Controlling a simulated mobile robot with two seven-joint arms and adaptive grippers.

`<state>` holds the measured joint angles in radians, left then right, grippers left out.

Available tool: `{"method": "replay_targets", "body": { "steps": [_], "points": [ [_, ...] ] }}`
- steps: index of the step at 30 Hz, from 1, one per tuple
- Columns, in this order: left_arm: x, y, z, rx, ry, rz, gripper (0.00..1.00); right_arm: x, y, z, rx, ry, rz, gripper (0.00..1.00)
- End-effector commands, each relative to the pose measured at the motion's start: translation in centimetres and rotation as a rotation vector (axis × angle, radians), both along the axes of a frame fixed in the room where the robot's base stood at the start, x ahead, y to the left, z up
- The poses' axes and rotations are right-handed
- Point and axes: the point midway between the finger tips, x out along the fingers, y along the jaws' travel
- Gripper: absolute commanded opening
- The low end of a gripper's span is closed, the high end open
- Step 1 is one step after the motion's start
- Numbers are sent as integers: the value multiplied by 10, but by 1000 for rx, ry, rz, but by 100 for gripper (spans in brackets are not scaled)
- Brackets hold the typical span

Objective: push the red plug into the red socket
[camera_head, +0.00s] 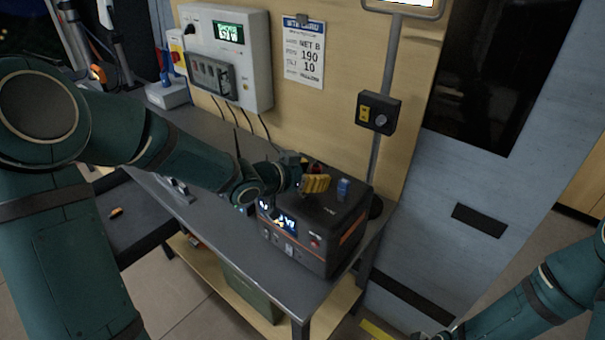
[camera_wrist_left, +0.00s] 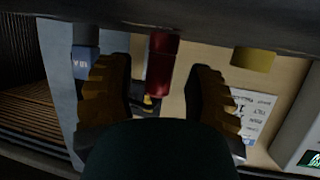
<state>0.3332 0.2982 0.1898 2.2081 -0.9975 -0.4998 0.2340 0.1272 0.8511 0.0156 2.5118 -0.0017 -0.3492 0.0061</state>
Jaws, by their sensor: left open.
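In the head view a little red (camera_head: 316,168) shows behind the fingers. I cannot make out the red socket apart from the plug, or how deep the plug sits. My left gripper (camera_head: 316,184) is just above the box top, its yellow ribbed fingers spread. In the left wrist view the gripper (camera_wrist_left: 158,95) is open, with gaps beside the red plug.
The black power box (camera_head: 338,232) stands at the right end of the grey bench (camera_head: 228,232). A blue plug (camera_head: 343,187) stands on its top, near the fingers. A yellow piece (camera_wrist_left: 253,60) is on the other side. A white wall box (camera_head: 258,62) is behind.

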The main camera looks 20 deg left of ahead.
Motion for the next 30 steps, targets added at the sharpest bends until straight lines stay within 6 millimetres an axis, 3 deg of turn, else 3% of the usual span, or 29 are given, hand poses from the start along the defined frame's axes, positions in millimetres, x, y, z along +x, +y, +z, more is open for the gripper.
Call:
{"method": "replay_targets", "body": {
  "steps": [18, 30],
  "points": [
    [-78, 48, 39, 2, -1, 4, 52, 0, 0, 0, 0, 0, 0, 100],
    [-94, 56, 45, -1, 1, 2, 52, 0, 0, 0, 0, 0, 0, 100]
  ]
}}
